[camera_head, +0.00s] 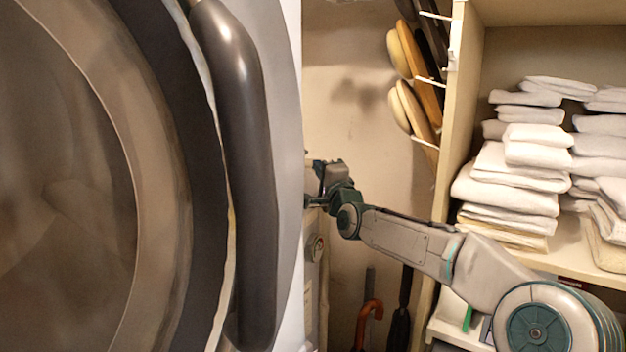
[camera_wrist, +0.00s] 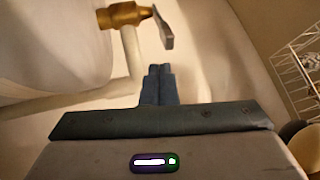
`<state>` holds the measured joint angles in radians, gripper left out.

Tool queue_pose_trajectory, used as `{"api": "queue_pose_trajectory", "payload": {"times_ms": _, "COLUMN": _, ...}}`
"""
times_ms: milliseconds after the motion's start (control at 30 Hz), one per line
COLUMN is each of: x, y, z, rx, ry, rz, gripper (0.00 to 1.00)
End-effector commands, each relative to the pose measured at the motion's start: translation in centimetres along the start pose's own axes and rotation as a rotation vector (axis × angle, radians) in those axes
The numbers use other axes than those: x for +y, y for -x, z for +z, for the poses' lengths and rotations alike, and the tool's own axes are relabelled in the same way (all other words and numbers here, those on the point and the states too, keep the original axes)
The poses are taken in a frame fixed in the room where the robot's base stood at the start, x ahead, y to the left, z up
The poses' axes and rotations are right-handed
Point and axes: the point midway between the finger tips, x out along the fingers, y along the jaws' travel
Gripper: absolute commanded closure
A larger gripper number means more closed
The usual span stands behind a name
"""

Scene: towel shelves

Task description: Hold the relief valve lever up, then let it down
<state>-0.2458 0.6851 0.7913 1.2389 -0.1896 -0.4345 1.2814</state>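The brass relief valve (camera_wrist: 125,14) sits on a pale vertical pipe at the top of the wrist view. Its grey metal lever (camera_wrist: 164,30) points right and slants downward in the picture. My gripper (camera_wrist: 159,70) shows just below the lever in that view, with its two blue-grey fingers close together and nothing seen between them. I see a gap in the picture between the fingertips and the lever's end; the depth between them is unclear. In the head view my gripper (camera_head: 325,172) is at the far end of my arm, small and partly hidden; the valve and lever cannot be made out there.
A large white rounded tank (camera_wrist: 50,45) and a pale pipe (camera_wrist: 70,103) lie left of my fingers. A wire rack (camera_wrist: 300,65) is at the right. In the head view, a washer door (camera_head: 160,200) fills the left, and shelves of folded towels (camera_head: 515,180) stand right.

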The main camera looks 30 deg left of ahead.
Motion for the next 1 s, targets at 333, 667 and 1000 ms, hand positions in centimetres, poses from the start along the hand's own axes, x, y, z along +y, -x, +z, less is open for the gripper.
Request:
{"api": "queue_pose_trajectory", "payload": {"times_ms": 333, "x": -0.5, "y": 3.0, "z": -1.2, "rx": 0.003, "ry": 0.001, "rz": -0.003, "gripper": 1.0}}
{"api": "queue_pose_trajectory", "payload": {"times_ms": 667, "x": -1.1, "y": 4.2, "z": -1.6, "rx": 0.0, "ry": 0.0, "rz": -0.001, "gripper": 1.0}}
{"api": "queue_pose_trajectory", "payload": {"times_ms": 1000, "x": -1.2, "y": 4.1, "z": -1.6, "rx": 0.001, "ry": 0.001, "rz": -0.002, "gripper": 1.0}}
